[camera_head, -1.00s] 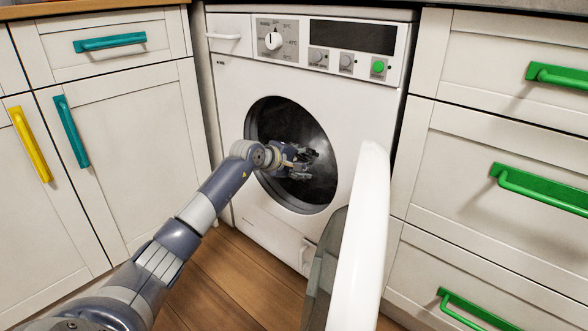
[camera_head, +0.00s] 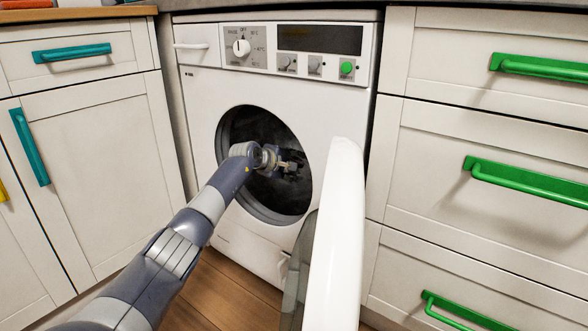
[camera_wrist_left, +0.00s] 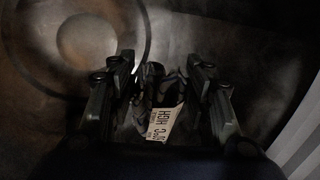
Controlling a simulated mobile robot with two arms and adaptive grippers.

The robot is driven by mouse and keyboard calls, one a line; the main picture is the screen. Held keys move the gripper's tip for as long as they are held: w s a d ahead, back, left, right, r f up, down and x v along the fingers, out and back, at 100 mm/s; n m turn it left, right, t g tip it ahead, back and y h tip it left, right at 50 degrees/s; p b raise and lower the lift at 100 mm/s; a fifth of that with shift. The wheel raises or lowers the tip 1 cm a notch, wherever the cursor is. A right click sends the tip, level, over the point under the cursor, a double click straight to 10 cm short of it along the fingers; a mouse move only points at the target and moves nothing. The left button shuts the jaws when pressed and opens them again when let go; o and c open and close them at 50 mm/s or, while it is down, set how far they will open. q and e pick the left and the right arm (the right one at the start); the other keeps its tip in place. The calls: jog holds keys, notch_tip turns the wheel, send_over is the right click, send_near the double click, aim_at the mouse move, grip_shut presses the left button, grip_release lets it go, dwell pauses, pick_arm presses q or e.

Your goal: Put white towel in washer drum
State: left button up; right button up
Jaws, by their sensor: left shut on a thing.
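The washer (camera_head: 205,110) stands ahead with its round opening uncovered, and its dark drum (camera_head: 255,128) shows inside. My left gripper (camera_head: 290,168) is inside the opening, small and dark against the drum. In the left wrist view its two fingers (camera_wrist_left: 160,62) are apart, closed on a dark, cloth-like thing with a pale printed label (camera_wrist_left: 166,120). The light is too dim to tell whether this is the white towel. No plainly white towel shows in either view. My right gripper is not in view.
The white washer door (camera_head: 341,235) hangs open to the right of the opening, close to my left arm. White drawers with green handles (camera_head: 525,180) stand on the right. A white cupboard with teal handles (camera_head: 30,147) stands on the left. Wooden floor (camera_head: 235,285) shows below.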

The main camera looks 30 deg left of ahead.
pick_arm(q)
notch_tip(320, 180, down, 7)
jog(key=b, duration=0.4)
dwell(1.0)
jog(key=o, duration=1.2)
jog(key=shift+s, duration=0.1)
jog(key=v, duration=1.2)
